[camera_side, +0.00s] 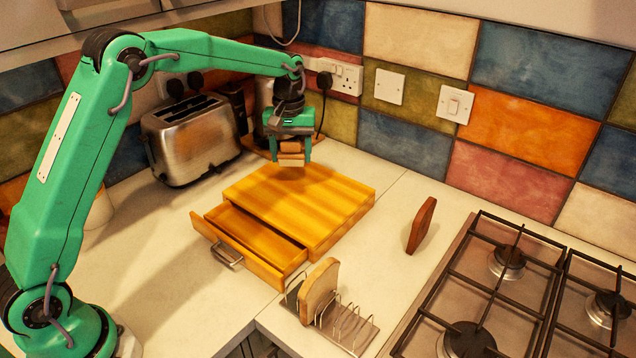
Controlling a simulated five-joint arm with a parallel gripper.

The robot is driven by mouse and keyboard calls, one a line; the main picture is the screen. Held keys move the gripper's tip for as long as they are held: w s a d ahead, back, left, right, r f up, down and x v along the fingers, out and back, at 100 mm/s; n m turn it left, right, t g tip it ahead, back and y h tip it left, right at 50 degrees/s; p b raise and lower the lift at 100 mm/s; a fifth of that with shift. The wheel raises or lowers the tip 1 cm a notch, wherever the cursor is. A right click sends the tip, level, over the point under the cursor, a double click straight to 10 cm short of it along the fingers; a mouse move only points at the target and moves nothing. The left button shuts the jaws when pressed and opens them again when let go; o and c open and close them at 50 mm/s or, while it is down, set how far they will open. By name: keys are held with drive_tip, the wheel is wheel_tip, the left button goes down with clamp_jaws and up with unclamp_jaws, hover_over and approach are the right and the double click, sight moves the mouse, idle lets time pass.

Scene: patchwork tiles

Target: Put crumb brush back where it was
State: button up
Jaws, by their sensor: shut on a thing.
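My gripper (292,159) hangs above the far end of the yellow wooden bread board (325,212). It is shut on a small tan block, which looks like the crumb brush (291,147); the fingers partly hide it. The brush is held a little above the board, apart from it as far as I can tell. The board's drawer (257,243) is pulled out toward the front left, and its visible inside looks empty.
A toaster (191,138) stands left of the board. A wire toast rack (347,325) holding one bread slice (319,290) stands in front. A brown slab (422,225) stands upright at right, beside the gas hob (493,300). Tiled walls close the back.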

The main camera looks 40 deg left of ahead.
drive_tip(key=s+d+m, duration=0.2)
drive_tip(key=s+d, duration=0.3)
drive_tip(key=d, duration=0.7)
drive_tip(key=s+d+f+m, duration=0.1)
drive_tip(key=s+d+m, duration=0.2)
drive_tip(key=d, duration=0.9)
drive_tip(key=s+d+f+m, duration=0.1)
drive_tip(key=s+d+m, duration=0.1)
drive_tip(key=s+d, duration=0.5)
drive_tip(key=d, duration=0.5)
drive_tip(key=shift+f, duration=0.1)
hover_over(386, 277)
wheel_tip(386, 277, down, 7)
drive_tip(key=shift+r, duration=0.1)
drive_tip(key=shift+f, duration=2.05)
drive_tip(key=shift+f, duration=0.1)
drive_tip(key=o, duration=0.9)
